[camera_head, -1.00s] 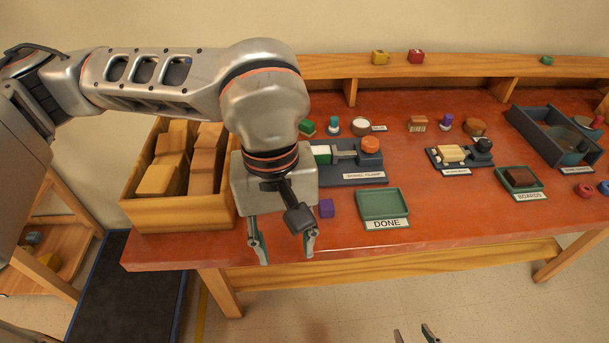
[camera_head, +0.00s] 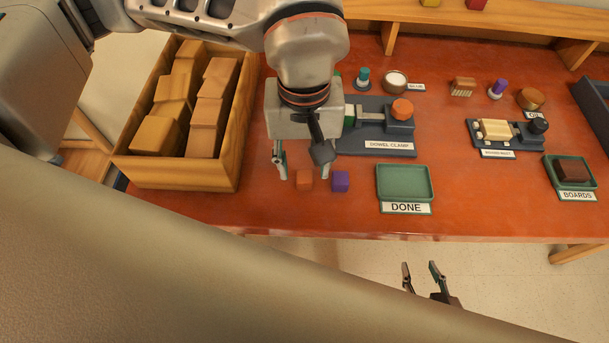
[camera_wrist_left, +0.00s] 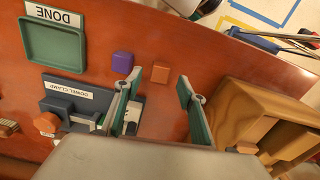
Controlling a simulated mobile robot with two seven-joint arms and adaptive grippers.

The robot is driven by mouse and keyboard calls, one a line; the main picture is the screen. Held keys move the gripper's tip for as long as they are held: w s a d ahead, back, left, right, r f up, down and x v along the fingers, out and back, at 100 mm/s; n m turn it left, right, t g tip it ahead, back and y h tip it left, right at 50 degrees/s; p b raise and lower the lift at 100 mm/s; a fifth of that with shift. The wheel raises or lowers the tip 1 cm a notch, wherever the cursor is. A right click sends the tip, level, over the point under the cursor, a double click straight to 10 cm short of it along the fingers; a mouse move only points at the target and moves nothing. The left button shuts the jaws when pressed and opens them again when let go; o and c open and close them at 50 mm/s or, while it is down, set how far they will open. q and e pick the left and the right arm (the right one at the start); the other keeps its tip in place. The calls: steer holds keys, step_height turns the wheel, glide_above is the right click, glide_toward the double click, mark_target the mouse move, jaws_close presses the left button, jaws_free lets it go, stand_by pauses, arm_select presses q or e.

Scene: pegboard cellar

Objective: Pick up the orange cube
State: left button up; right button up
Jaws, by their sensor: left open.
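The orange cube (camera_head: 304,180) lies on the red-brown bench top near its front edge, just left of the purple cube (camera_head: 340,182). In the left wrist view the orange cube (camera_wrist_left: 160,74) shows beyond the fingertips, roughly between their lines, with the purple cube (camera_wrist_left: 122,62) beside it. My left gripper (camera_head: 302,172) is open and empty, pointing down above and slightly behind the orange cube, apparently not holding it. Its two fingers also show apart in the left wrist view (camera_wrist_left: 158,84). My right gripper (camera_head: 423,275) is open and empty, low in front of the bench.
A wooden bin (camera_head: 188,178) of blocks stands to the left. The green DONE tray (camera_head: 405,184) lies right of the cubes. The dowel clamp (camera_head: 378,143) sits behind them, close to my left gripper. A boards tray (camera_head: 572,194) is further right. Bench between trays is clear.

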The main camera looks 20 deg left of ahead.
mark_target(304, 176)
arm_select(q)
steer(key=shift+f, duration=1.4)
steer(key=c, duration=0.9)
steer(key=shift+r, duration=0.1)
